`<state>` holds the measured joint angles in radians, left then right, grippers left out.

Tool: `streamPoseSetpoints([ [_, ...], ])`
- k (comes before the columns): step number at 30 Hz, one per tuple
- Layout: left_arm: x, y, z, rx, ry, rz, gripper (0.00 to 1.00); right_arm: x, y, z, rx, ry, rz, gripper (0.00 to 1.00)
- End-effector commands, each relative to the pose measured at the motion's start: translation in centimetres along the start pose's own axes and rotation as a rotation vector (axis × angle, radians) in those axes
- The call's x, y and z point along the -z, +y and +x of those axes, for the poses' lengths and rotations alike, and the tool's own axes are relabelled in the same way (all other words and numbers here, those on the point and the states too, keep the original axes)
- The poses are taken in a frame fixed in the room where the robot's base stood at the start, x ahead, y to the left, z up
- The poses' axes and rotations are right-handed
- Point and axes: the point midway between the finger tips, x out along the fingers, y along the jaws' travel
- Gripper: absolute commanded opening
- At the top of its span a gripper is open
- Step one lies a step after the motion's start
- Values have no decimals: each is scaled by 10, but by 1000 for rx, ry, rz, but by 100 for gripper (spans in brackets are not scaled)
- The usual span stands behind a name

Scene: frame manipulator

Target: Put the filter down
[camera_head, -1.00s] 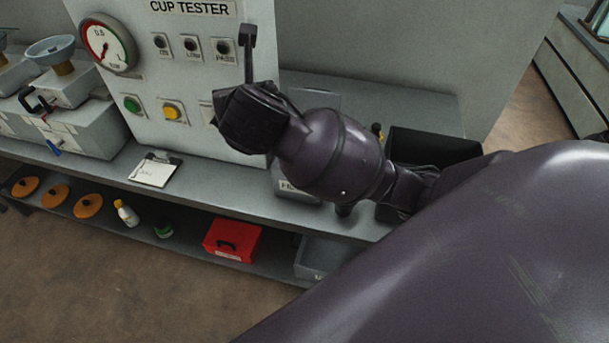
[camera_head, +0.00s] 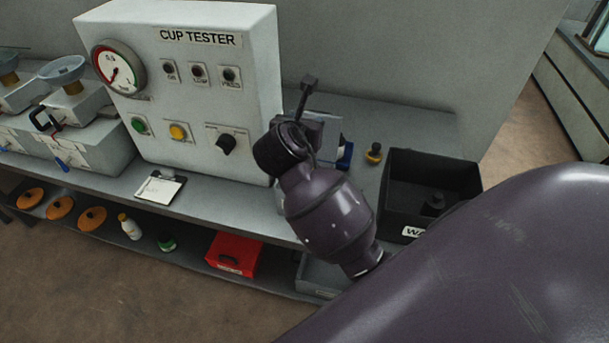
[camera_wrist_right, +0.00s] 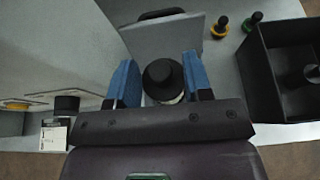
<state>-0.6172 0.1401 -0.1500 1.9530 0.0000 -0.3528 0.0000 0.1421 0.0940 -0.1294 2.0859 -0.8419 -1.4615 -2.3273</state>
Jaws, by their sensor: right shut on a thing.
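My right gripper (camera_wrist_right: 162,82) shows its two blue fingers in the right wrist view, shut on a black round-topped thing with a pale lower edge, which I take to be the filter (camera_wrist_right: 163,76). In the head view my dark wrist hides most of this gripper; a bit of blue finger shows to its right. The gripper is over the grey bench (camera_head: 400,118), right of the cup tester (camera_head: 200,85). I cannot tell whether the filter touches the bench. My left gripper is not in view.
A black bin (camera_head: 400,190) with a partly hidden label and a dark item inside stands right. A small yellow-and-black piece (camera_head: 374,153) is beside it. A grey plate (camera_wrist_right: 165,38) is beyond the fingers.

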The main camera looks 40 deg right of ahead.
Motion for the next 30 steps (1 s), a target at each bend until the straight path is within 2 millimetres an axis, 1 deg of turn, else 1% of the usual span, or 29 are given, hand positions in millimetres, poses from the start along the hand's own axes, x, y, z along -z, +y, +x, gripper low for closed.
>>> streamPoseSetpoints([
  [1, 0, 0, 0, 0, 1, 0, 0, 12, 0, 5, 3, 3, -4, 9],
  [3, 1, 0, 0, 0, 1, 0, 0, 26, 0, 10, 2, 4, -4, 9],
  [9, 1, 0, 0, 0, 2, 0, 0, 65, 0, 26, 0, 3, -2, 9],
  [12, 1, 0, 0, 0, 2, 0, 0, 80, 0, 33, 0, 2, -3, 9],
  [15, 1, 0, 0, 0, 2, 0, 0, 90, 1, 37, -1, 0, -1, 9],
  [20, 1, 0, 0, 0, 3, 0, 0, 98, 1, 40, -2, 0, 1, 9],
  [27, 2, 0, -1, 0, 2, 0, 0, 127, 0, 52, 0, 2, -2, 9],
  [30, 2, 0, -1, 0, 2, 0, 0, 133, 1, 55, -2, 0, 0, 9],
])
